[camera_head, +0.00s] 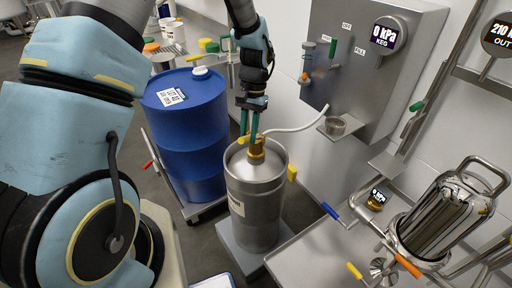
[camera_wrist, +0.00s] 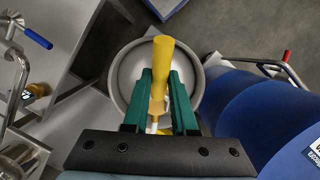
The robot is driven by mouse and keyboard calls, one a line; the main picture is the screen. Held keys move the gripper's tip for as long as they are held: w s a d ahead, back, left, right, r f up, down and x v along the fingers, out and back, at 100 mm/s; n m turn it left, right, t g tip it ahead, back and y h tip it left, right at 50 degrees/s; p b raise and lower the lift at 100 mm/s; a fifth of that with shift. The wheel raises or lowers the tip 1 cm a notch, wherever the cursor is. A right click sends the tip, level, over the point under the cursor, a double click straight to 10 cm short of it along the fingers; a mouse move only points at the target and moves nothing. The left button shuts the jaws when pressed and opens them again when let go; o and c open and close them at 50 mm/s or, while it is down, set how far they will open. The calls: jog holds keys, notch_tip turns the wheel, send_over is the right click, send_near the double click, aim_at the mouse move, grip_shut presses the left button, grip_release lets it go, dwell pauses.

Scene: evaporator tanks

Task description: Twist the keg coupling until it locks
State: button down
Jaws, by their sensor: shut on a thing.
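A steel keg (camera_head: 255,200) stands upright on a low grey platform, with a brass coupling (camera_head: 256,150) on its top centre. A white hose (camera_head: 300,122) runs from near the coupling toward the wall panel. My gripper (camera_head: 248,135) reaches down from above, its green fingers at the coupling. In the wrist view my gripper (camera_wrist: 167,100) is shut on the coupling's yellow handle (camera_wrist: 161,70), which lies between the two green fingers over the keg's round top (camera_wrist: 127,75). The brass body is mostly hidden there. Whether the coupling is locked cannot be told.
A blue drum (camera_head: 187,130) on a cart stands close to the left of the keg. A steel wall panel (camera_head: 365,75) carries a gauge reading 0 kPa KEG (camera_head: 388,33). A steel filter housing (camera_head: 445,215) stands on the bench at right.

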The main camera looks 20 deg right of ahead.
jog(key=shift+w+a+m, duration=0.15)
jog(key=shift+m, duration=0.25)
jog(key=shift+w+a+m+t+p, duration=0.2)
jog(key=shift+w+m+t+p, duration=0.1)
jog(key=shift+m, duration=0.5)
jog(key=shift+w+a+m+y, duration=0.15)
jog(key=shift+w+m+y, duration=0.2)
jog(key=shift+m, duration=0.45)
jog(key=shift+w+a+f+m+t+p, duration=0.1)
jog(key=shift+w+m+t+p, duration=0.3)
jog(key=shift+m, duration=0.3)
jog(key=shift+s, duration=0.1)
